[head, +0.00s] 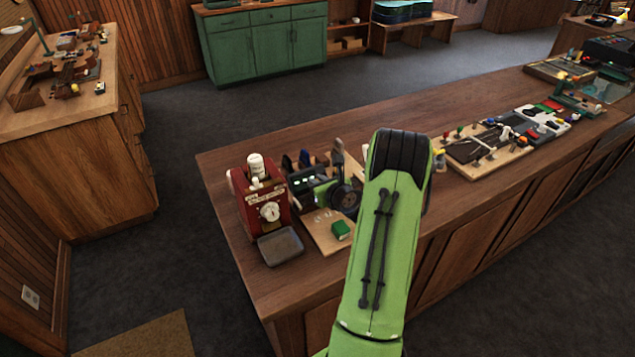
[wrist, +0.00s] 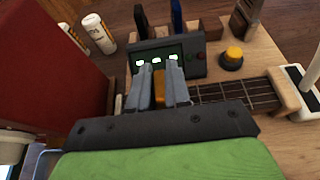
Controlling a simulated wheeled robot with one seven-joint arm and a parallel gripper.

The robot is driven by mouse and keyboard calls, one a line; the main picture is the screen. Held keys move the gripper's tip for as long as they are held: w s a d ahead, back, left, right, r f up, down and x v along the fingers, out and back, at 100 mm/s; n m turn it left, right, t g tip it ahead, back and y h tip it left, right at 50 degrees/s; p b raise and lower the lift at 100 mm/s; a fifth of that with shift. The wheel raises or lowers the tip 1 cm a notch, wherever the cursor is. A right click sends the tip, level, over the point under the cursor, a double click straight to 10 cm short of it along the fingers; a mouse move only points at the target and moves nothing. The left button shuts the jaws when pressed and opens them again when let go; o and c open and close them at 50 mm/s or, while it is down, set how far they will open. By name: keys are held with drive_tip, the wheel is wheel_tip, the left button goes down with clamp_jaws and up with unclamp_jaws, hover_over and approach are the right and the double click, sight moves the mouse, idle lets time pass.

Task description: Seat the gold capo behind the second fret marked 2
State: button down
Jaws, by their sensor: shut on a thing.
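The gold capo (wrist: 159,89) shows in the wrist view as a small gold-yellow block between the two grey fingers of my gripper (wrist: 157,74), which is shut on it. A fretted neck (wrist: 238,94) with dark fingerboard and strings runs to the right of the fingers. The capo appears over or close to the left part of this neck; I cannot tell whether it touches the strings. Fret number marks are not readable.
A dark box with lit displays (wrist: 165,60) stands just behind the fingers, with a yellow button (wrist: 233,56) beside it. A red machine (head: 264,198) stands close on the left, with a grey tray (head: 280,246) in front. More boards (head: 487,145) lie farther right along the counter.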

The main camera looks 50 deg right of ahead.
drive_tip(key=shift+f, duration=0.3)
drive_tip(key=c, duration=1.4)
unclamp_jaws()
drive_tip(key=shift+o, duration=0.2)
drive_tip(key=b+v, duration=0.1)
drive_tip(key=v, duration=1)
drive_tip(key=shift+r, duration=0.15)
